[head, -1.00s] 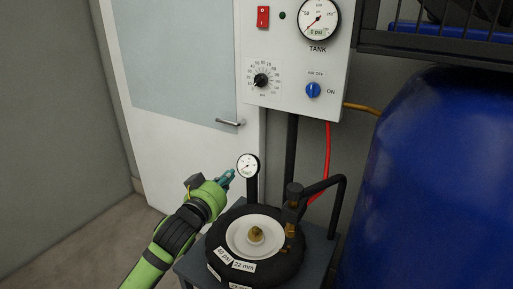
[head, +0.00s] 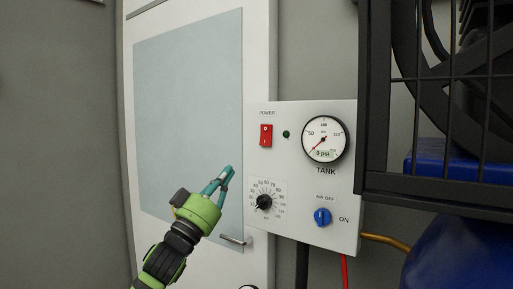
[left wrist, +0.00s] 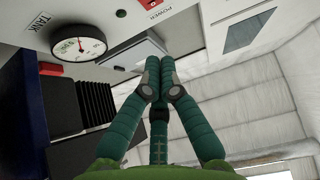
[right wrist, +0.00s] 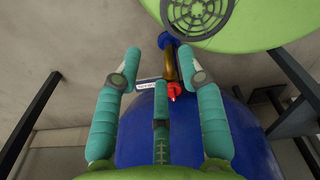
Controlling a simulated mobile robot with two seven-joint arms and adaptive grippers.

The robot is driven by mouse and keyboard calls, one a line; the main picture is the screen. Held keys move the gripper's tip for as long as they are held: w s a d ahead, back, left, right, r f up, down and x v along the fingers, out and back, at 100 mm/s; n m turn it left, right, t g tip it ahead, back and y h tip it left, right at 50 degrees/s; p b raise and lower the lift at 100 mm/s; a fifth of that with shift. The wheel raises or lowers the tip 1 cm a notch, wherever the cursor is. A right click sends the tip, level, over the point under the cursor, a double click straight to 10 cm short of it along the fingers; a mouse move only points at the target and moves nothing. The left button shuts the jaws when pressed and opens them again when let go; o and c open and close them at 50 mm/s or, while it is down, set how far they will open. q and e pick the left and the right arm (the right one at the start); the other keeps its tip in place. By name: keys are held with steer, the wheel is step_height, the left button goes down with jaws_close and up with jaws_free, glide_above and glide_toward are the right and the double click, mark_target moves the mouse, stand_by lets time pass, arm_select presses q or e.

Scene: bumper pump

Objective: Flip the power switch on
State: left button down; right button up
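The red power switch (head: 266,136) is at the upper left of the white control panel (head: 300,255), under the word POWER. Which way its rocker is pressed is too small to tell. A dark green, unlit-looking lamp (head: 286,134) is beside it. My left gripper (head: 227,171) is in front of the door, left of and below the switch in the picture, apart from it. In the left wrist view its fingertips (left wrist: 160,64) meet with nothing between them; a bit of red shows by the POWER label at the top edge. My right gripper (right wrist: 160,54) is open and empty, outside the head view.
The panel also carries the tank gauge (head: 325,139), a black dial (head: 264,202) and a blue air knob (head: 322,217). A door with a handle (head: 235,239) is at left. A black cage (head: 430,190) and blue tank (head: 455,258) are at right.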

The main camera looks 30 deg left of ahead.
arm_select(q)
steer(key=p, duration=0.4)
glide_toward(264, 135)
step_height(264, 135, up, 3)
steer(key=s, duration=0.2)
steer(key=shift+w+d+r+p, duration=0.15)
steer(key=shift+w+p, duration=0.65)
steer(key=shift+w, duration=0.75)
steer(key=shift+w+d+r+p, duration=0.1)
steer(key=shift+w+p, duration=0.7)
steer(key=shift+w, duration=0.75)
arm_select(e)
step_height(264, 135, up, 7)
steer(key=w, duration=0.1)
steer(key=shift+w+r, duration=0.2)
steer(key=shift+w, duration=0.2)
steer(key=shift+a, duration=0.15)
